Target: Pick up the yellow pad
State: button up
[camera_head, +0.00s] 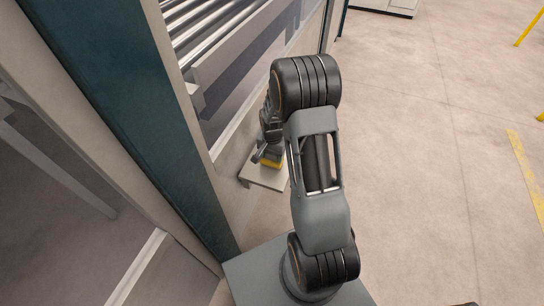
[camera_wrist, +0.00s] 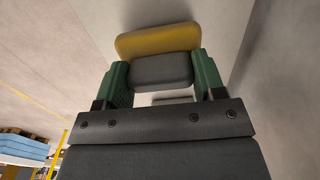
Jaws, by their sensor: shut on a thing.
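The yellow pad (camera_wrist: 157,39) shows in the wrist view as a rounded yellow block with a dark grey block on its near side. My gripper (camera_wrist: 162,74) has its two green fingers on either side of the grey block and is shut on it. In the head view the yellow pad (camera_head: 271,163) is a small yellow patch under my gripper (camera_head: 265,153), over a small pale shelf (camera_head: 258,179). I cannot tell whether the pad touches the shelf. My arm hides part of this area.
The shelf sticks out from the machine's side, below a light frame with metal bars (camera_head: 205,35). A dark teal post (camera_head: 130,95) stands to the left. Open floor (camera_head: 430,150) lies to the right. In the wrist view a blue stack (camera_wrist: 22,147) stands beside a yellow post (camera_wrist: 58,154).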

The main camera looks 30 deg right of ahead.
jog(key=s+r+p, duration=0.1)
jog(key=s+r, duration=1)
jog(key=s, duration=0.3)
jog(key=shift+d+r+p, duration=0.35)
jog(key=shift+r+p, duration=0.05)
